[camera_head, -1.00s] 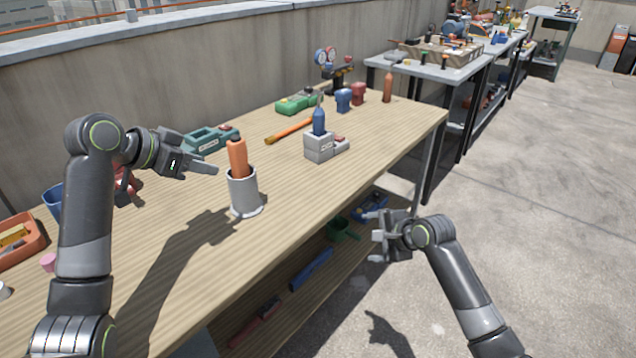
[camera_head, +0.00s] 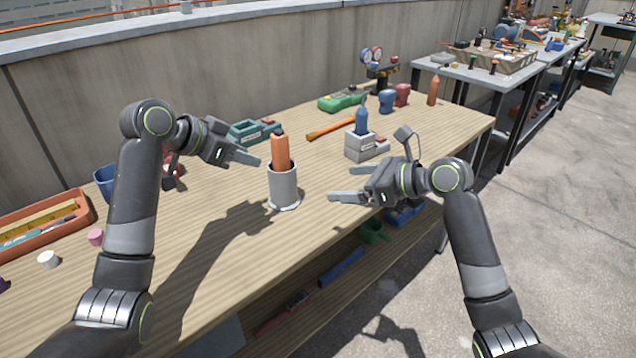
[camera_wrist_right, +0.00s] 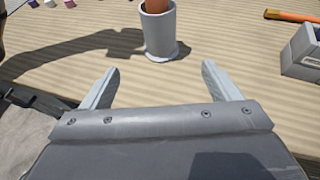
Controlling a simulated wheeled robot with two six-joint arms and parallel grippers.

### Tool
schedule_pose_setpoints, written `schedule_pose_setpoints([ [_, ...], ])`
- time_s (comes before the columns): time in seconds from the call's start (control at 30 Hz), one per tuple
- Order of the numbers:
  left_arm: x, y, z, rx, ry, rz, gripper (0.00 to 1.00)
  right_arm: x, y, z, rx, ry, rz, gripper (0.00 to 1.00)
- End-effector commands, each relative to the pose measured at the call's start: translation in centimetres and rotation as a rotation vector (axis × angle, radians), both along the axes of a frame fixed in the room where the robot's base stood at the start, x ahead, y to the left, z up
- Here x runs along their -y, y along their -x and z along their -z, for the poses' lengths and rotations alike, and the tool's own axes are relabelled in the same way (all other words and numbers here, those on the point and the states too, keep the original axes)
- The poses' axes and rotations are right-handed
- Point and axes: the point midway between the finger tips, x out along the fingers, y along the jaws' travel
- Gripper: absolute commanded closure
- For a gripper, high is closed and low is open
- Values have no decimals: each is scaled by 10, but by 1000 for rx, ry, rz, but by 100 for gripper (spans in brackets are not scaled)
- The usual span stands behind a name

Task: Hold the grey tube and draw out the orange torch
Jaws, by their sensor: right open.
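The grey tube (camera_head: 284,188) stands upright on the wooden bench, with the orange torch (camera_head: 281,151) sticking up out of its top. My left gripper (camera_head: 250,160) is just left of the torch, at about the height of the tube's rim; whether its fingers are apart is hard to see. My right gripper (camera_head: 337,184) is open and empty to the right of the tube, pointing towards it. In the right wrist view the tube (camera_wrist_right: 161,33) stands beyond and between the two open fingers (camera_wrist_right: 160,78), apart from them. The torch (camera_wrist_right: 156,5) is cut off by the top edge there.
A grey block holding a blue tool (camera_head: 362,122) stands behind my right gripper. An orange-handled tool (camera_head: 330,129) and a teal case (camera_head: 254,131) lie behind the tube. A terracotta tray (camera_head: 45,220) is at the left. The bench front is clear.

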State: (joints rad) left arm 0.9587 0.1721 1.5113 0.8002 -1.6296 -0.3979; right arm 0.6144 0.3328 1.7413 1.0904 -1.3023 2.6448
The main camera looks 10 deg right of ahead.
Motion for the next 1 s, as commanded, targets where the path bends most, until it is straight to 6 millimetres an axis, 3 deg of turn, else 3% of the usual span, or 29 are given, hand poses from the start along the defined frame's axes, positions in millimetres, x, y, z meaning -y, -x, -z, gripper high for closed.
schedule_pose_setpoints([
  [0.6,0,0,0,0,0,0,64,-89,-64,45,-1,0,-2,17],
  [1.0,0,0,0,0,0,0,64,-119,-86,61,1,3,-1,17],
])
